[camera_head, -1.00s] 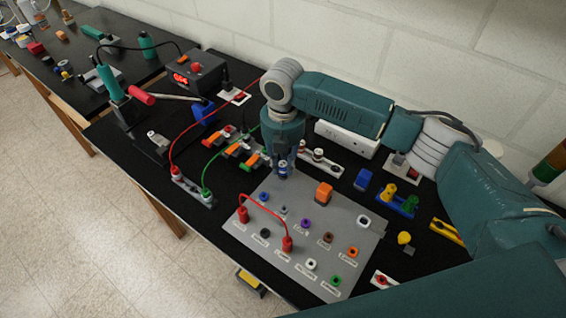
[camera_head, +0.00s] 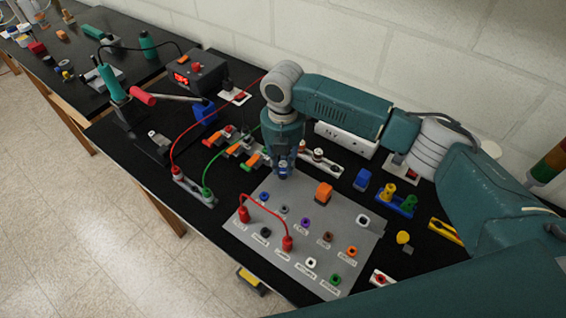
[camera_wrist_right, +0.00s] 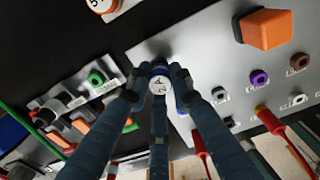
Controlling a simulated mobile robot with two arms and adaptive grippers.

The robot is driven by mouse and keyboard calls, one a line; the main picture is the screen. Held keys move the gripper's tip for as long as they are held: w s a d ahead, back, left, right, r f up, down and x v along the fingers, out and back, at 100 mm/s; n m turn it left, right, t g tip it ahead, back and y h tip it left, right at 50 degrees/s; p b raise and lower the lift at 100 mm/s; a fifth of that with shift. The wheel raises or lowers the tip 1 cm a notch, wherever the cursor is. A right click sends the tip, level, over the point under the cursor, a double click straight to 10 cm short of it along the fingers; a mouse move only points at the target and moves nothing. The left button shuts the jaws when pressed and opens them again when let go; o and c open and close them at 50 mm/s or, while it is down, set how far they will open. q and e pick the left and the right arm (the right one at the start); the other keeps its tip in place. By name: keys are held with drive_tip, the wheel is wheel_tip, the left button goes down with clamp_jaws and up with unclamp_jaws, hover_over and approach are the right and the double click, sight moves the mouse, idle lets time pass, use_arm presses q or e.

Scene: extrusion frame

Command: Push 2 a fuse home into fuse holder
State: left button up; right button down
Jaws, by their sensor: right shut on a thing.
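My right gripper (camera_head: 284,170) points down at the back left edge of the grey labelled panel (camera_head: 345,222). Its fingers are shut around a fuse. In the right wrist view the fuse's round white cap (camera_wrist_right: 158,84), marked "2 A", shows between the fingertips (camera_wrist_right: 158,90). The fuse's lower part and whatever is directly under it are hidden, so I cannot tell how deep it sits. No fuse holder opening shows clearly. A white strip (camera_head: 333,168) with red-banded, white-capped fuses (camera_head: 318,155) stands just behind the gripper. One cap (camera_wrist_right: 100,4) reads "5 A". My left gripper is out of view.
An orange block (camera_head: 324,193) and several coloured sockets stand on the panel. A red lead (camera_head: 266,207) arches over its front left. Orange-lever connectors (camera_head: 253,161) and a green lead (camera_head: 222,150) lie left of the gripper. A white power strip (camera_head: 345,139) is behind.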

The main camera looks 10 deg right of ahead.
drive_tip(key=shift+f, duration=0.35)
drive_tip(key=c, duration=1.5)
unclamp_jaws()
drive_tip(key=shift+o, duration=0.2)
wheel_tip(320, 180, up, 12)
